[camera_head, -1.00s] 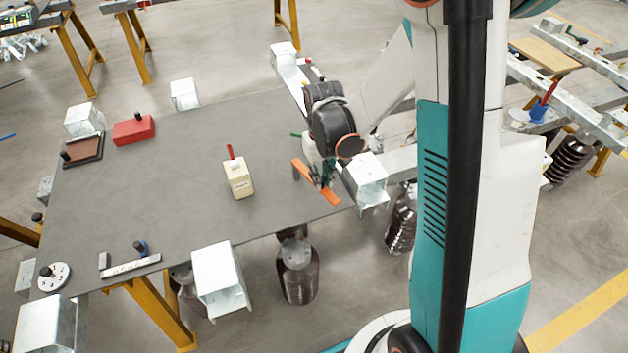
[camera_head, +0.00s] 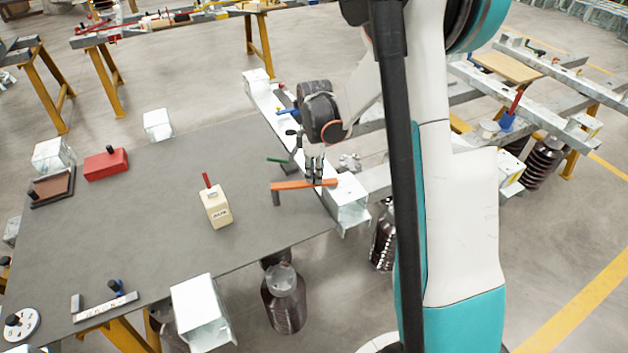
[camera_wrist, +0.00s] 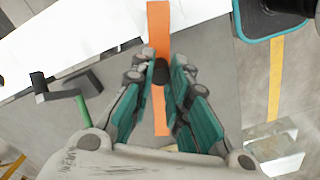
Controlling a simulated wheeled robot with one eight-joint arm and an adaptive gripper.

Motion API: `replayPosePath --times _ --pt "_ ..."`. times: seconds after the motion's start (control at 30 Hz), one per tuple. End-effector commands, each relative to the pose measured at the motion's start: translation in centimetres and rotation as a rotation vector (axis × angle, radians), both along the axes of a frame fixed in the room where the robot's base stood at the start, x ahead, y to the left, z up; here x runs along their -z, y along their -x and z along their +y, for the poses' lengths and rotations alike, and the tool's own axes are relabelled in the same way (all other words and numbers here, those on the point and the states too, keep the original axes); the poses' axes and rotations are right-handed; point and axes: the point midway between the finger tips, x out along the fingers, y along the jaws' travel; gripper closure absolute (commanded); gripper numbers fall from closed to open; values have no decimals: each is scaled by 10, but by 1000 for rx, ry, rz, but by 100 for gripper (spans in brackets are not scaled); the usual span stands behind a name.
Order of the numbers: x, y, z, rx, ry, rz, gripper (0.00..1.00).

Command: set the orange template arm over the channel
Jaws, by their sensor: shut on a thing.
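The orange template arm (camera_head: 292,185) is a flat bar with a short dark leg at its left end. In the head view it lies almost level across the picture, its right end over or beside the white channel (camera_head: 327,194). My gripper (camera_head: 316,172) is above the bar. In the wrist view my gripper (camera_wrist: 160,80) is shut on the bar's black knob, and the orange bar (camera_wrist: 158,25) runs between the fingers. Its upper part overlaps the white channel (camera_wrist: 95,38). I cannot tell whether the bar touches the channel.
A green-handled tool (camera_head: 278,160) lies close left of my gripper. A cream block with a red handle (camera_head: 216,208) stands on the grey table (camera_head: 150,215). A red box (camera_head: 105,164) sits farther left. The middle of the table is mostly clear.

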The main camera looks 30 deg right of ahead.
Motion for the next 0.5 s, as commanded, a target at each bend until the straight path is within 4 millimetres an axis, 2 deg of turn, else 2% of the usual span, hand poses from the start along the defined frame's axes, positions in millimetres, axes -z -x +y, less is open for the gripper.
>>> replayPosePath --times 0.2,0.5 --pt "0 -20 -5 -168 0 0 100" --pt "0 -37 -7 -312 0 0 100"
